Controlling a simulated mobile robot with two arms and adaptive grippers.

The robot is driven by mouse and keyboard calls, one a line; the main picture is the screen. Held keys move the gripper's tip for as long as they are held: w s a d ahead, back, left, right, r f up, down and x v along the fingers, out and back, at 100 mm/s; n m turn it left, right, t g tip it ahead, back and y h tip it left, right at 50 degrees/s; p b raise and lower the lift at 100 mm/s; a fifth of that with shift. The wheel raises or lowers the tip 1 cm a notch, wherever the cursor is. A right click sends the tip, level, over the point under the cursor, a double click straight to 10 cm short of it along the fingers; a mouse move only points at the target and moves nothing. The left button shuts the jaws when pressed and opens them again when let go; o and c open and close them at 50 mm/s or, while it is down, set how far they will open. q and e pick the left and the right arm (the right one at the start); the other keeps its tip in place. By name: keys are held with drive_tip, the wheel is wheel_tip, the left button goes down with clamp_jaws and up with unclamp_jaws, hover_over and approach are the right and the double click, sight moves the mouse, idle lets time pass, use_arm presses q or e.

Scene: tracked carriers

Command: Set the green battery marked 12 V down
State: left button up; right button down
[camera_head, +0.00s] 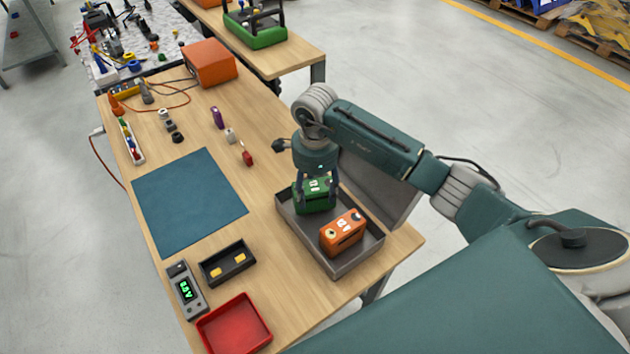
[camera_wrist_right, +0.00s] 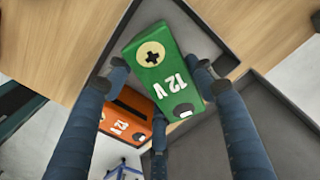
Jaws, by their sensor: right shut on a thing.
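The green battery (camera_head: 314,197) is in my right gripper (camera_head: 315,184), over the far part of the grey tray (camera_head: 331,261). In the right wrist view the green battery (camera_wrist_right: 164,72) shows its "12 V" marking and a plus sign, with fingers of the right gripper (camera_wrist_right: 160,80) closed on its sides. I cannot tell whether its underside touches the tray floor. An orange battery (camera_head: 342,232) stands in the near part of the same tray; it also shows in the right wrist view (camera_wrist_right: 127,115). My left gripper is not in view.
A black holder (camera_head: 228,264), a meter reading in green (camera_head: 186,291) and a red tray (camera_head: 234,326) lie to the left of the grey tray. A blue mat (camera_head: 189,201) lies bare on the bench. Small parts and an orange box (camera_head: 209,63) are farther back.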

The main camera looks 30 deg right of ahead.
wheel_tip(320, 180, down, 2)
drive_tip(key=shift+w+f, duration=0.1)
drive_tip(key=shift+f, duration=0.1)
drive_tip(key=c, duration=0.7)
unclamp_jaws()
drive_tip(key=shift+f, duration=0.1)
drive_tip(key=shift+o, duration=0.2)
